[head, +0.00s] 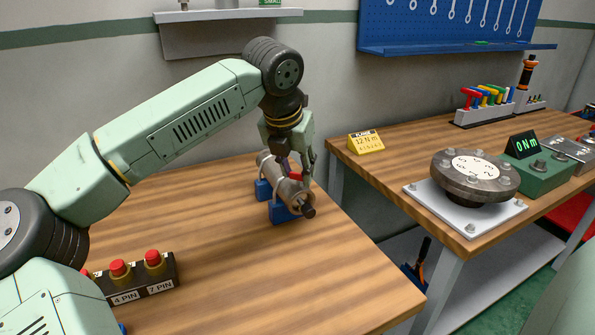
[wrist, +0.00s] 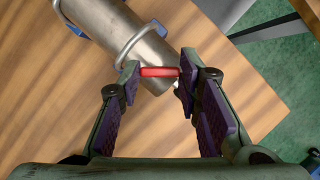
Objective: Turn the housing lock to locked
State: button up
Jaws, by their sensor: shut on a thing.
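The metal cylindrical housing (head: 289,191) lies on blue supports on the left wooden table in the head view. Its end points toward the lower right and has a dark knob. A small red bar, the likely housing lock (wrist: 158,72), crosses the housing near its end in the wrist view. My gripper (head: 297,171) reaches down over the housing. In the wrist view its fingertips (wrist: 156,75) stand at the two ends of the red bar, shut on it. The fingers partly hide the lock in the head view, and its locked or unlocked mark cannot be read.
A black box with red buttons (head: 137,279) stands at the near left. On the right table (head: 383,185) are a yellow sign (head: 366,142), a round flange (head: 475,175) and a green torque readout (head: 540,160). A gap separates the tables. The left table's front is clear.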

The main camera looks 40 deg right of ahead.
jog(key=m+g+p, duration=0.1)
jog(key=m, duration=0.1)
jog(key=m+g, duration=0.1)
jog(key=m, duration=0.2)
jog(key=shift+w+r+h+p, duration=0.1)
jog(key=shift+w+h+p, duration=0.1)
jog(key=shift+h+p, duration=0.15)
jog(key=shift+w+m+g+p, duration=0.1)
jog(key=shift+m+g+p, duration=0.6)
jog(key=shift+m, duration=1)
jog(key=o, duration=1.1)
jog(key=shift+o, duration=0.2)
jog(key=v, duration=1.2)
